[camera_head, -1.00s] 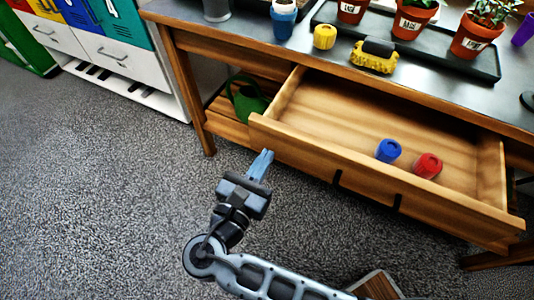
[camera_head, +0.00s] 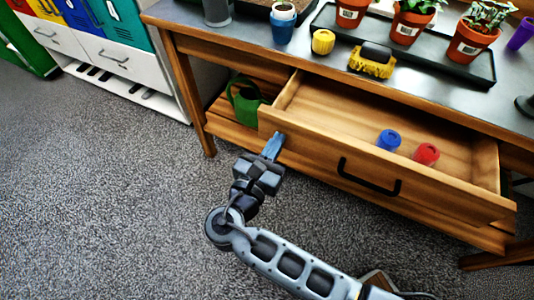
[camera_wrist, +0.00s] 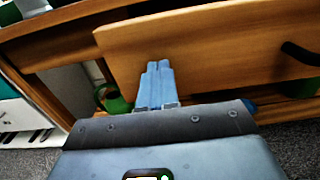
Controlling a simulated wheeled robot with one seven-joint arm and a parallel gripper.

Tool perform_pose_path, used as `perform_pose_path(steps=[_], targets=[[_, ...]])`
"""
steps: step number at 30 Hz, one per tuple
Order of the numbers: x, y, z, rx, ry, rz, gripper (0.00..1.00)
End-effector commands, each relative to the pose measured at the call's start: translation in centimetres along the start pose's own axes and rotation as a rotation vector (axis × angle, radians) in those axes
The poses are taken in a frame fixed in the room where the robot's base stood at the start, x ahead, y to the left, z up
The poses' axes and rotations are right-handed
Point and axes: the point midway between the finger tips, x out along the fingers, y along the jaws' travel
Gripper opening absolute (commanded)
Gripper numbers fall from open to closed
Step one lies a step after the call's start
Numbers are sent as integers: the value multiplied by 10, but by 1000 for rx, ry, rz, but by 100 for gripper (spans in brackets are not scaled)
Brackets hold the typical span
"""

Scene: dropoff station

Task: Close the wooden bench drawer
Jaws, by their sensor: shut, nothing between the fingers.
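The wooden bench drawer (camera_head: 330,165) is pulled part way out of the bench and is open at the top. Its front carries a black handle (camera_head: 368,176).
The bench top (camera_head: 300,55) holds a yellow cylinder (camera_head: 323,41), a yellow-and-black object (camera_head: 372,61) and a black tray (camera_head: 480,75) of potted plants. A green watering can (camera_head: 246,102) stands on the lower shelf. Carpet (camera_head: 110,190) is free at the left.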

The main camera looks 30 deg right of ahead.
Motion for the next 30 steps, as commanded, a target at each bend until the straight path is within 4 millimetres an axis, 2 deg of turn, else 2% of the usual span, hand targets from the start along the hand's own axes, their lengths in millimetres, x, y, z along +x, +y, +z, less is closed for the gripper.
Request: perform_pose_path(steps=[1, 9, 18, 24, 30], targets=[[14, -2, 4, -1, 0, -8, 0], [87, -2, 2, 0, 0, -10, 0], [157, -2, 0, 0, 0, -6, 0], [186, -1, 0, 0, 0, -4, 0], [200, -1, 0, 0, 0, -2, 0]])
